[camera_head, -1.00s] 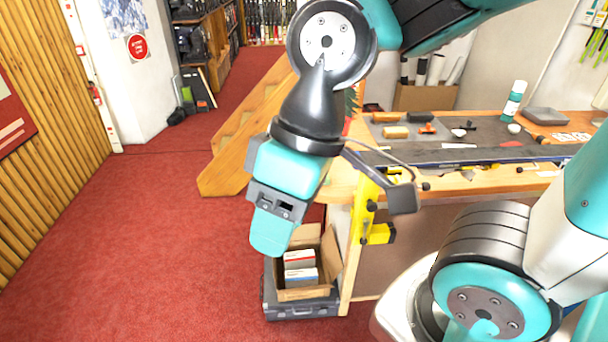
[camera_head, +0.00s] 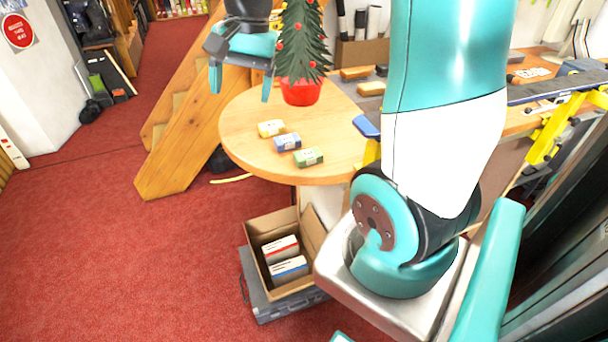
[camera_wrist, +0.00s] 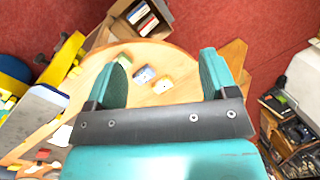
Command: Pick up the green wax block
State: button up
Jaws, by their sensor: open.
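The green wax block (camera_head: 308,157) lies on the round wooden end of the bench (camera_head: 240,137), nearest the front edge. A blue block (camera_head: 287,142) and a yellow block (camera_head: 271,128) lie in a row behind it. My gripper (camera_head: 240,88) is open and empty, above and to the left of the row, apart from the blocks. In the wrist view the yellow block (camera_wrist: 162,85) and blue block (camera_wrist: 144,74) show between my fingers (camera_wrist: 165,78). The green block (camera_wrist: 124,60) is beside the left finger, partly hidden by it.
A small Christmas tree in a red pot (camera_head: 300,92) stands close right of my gripper. Wooden steps (camera_head: 175,125) stand left of the bench. An open cardboard box (camera_head: 262,255) sits on a grey case (camera_head: 262,308) below. Two tan blocks (camera_head: 370,89) lie further back.

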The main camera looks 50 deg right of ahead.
jog(key=d+f+m+b, duration=0.2)
jog(key=d+f+m, duration=0.2)
jog(key=d, duration=0.3)
jog(key=d+f+m+b, duration=0.1)
jog(key=d+f+m, duration=0.25)
jog(key=d, duration=0.35)
jog(key=m+b, duration=0.2)
jog(key=m, duration=0.4)
send_near(308, 153)
jog(key=shift+n+h, duration=0.25)
jog(key=shift+h, duration=0.15)
jog(key=f, duration=0.1)
jog(key=f+p, duration=0.1)
jog(key=f, duration=0.2)
jog(key=shift+w+a+p, duration=0.25)
jog(key=shift+a+p, duration=0.15)
jog(key=shift+w+a+f+p, duration=0.1)
jog(key=shift+a+f+p, duration=0.2)
jog(key=shift+f, duration=0.7)
jog(key=shift+a+f+p, duration=0.15)
jog(key=shift+f+p, duration=0.1)
jog(key=shift+f, duration=0.75)
jog(key=shift+w+a+f+p, duration=0.1)
jog(key=shift+a+f+p, duration=0.2)
jog(key=shift+f, duration=0.65)
jog(key=c, duration=1)
jog(key=shift+r, duration=0.1)
notch_tip(308, 153, up, 20)
jog(key=shift+d+f+b, duration=0.1)
jog(key=shift+b, duration=0.9)
